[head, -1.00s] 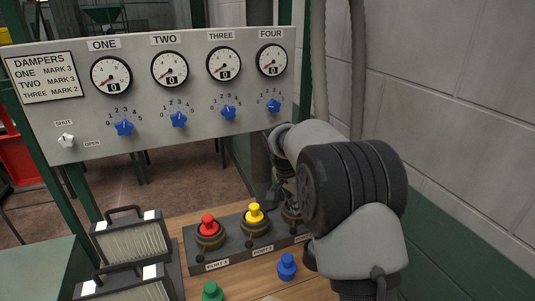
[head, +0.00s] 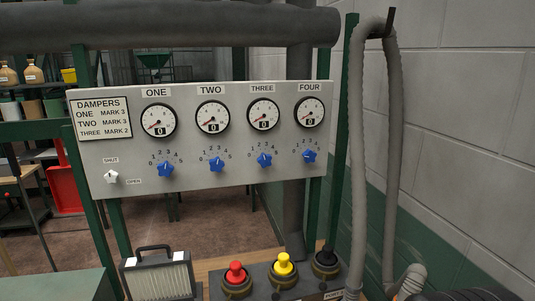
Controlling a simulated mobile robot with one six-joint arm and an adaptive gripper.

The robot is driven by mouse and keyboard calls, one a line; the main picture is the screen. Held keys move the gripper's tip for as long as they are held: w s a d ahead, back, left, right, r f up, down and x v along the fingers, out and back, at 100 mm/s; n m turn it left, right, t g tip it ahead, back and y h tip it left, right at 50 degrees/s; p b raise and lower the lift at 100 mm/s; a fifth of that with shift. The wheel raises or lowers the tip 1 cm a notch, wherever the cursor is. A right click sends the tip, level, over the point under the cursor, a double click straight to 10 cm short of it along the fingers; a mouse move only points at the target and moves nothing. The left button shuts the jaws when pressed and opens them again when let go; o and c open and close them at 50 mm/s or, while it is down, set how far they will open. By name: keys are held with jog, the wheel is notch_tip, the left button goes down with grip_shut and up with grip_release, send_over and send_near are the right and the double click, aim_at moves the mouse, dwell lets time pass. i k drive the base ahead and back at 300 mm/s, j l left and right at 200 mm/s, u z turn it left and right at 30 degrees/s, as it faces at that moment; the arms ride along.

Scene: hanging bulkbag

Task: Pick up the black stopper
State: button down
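The black stopper (head: 327,256) sits upright in the rightmost port of the dark port block (head: 284,291), at the bottom right of the head view. The red stopper (head: 236,271) and the yellow stopper (head: 283,263) sit in the ports to its left. My gripper is not in view.
A panel (head: 233,178) with several gauges and blue knobs stands behind the ports. A framed filter with a handle (head: 157,275) is at the left. A grey hose (head: 357,160) hangs at the right, by the block wall.

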aim_at(326, 259)
jog(key=i+j+z, duration=0.1)
jog(key=i+z, duration=0.25)
jog(key=i+j+z, duration=0.1)
jog(key=z, duration=0.2)
